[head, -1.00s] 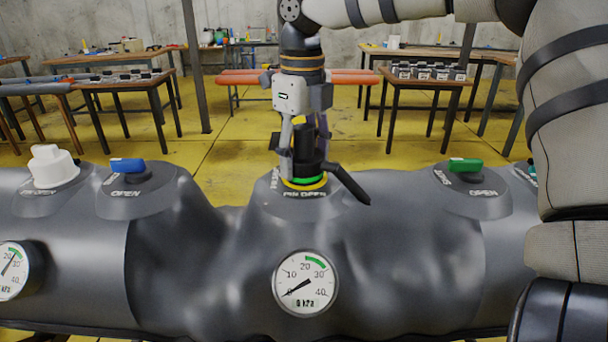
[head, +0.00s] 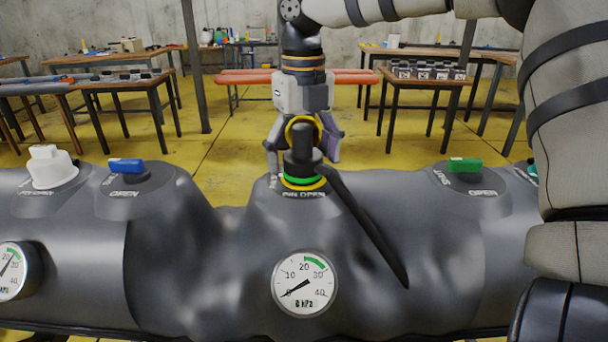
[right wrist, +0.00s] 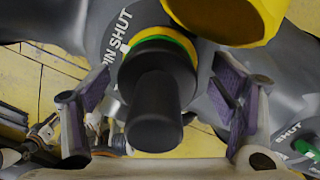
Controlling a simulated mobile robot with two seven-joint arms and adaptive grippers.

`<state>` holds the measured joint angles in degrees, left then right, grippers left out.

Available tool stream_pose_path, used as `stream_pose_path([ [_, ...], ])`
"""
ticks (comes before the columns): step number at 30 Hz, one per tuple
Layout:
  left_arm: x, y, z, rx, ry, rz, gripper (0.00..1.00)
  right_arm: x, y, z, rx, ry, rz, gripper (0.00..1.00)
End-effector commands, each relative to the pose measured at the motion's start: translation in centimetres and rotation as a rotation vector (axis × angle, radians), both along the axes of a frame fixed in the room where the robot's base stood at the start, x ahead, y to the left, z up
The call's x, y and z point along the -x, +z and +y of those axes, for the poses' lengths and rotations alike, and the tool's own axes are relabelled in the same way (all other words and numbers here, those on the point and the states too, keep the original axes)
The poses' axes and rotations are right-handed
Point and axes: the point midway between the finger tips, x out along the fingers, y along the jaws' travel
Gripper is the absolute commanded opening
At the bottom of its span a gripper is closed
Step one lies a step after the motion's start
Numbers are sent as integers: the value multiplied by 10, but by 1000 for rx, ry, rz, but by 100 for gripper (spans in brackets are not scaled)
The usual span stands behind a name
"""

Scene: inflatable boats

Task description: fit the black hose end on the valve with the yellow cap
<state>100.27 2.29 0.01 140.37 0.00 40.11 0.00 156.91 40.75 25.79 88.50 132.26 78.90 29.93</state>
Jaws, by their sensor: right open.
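The black hose end (head: 301,160) stands upright on the valve (head: 304,186), with a green band and a yellow ring at its base. It also shows in the right wrist view (right wrist: 154,112). Its hose (head: 365,222) runs down to the right over the boat. The round yellow cap (head: 288,131) hangs behind the hose end and is large in the right wrist view (right wrist: 272,18). My right gripper (head: 303,154) is open behind the hose end, its fingers spread to either side and apart from it. My left gripper is not in view.
The grey boat tube carries a blue-handled valve (head: 126,165), a green-handled valve (head: 466,165) and a white cap (head: 52,167). A gauge (head: 304,283) on the front reads about zero. Tables stand behind on the yellow floor. My right arm fills the right side.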

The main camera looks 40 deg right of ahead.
Motion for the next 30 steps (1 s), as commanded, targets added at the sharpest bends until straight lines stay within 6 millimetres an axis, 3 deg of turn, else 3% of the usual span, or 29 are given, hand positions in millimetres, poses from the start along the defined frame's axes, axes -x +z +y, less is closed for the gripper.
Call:
stream_pose_path([
  [5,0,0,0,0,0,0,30,0,11,0,0,1,-2,79],
  [12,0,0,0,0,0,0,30,0,75,0,0,-1,-4,79],
  [18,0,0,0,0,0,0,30,0,112,0,1,-1,-2,79],
  [30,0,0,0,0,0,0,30,0,120,0,0,0,0,79],
])
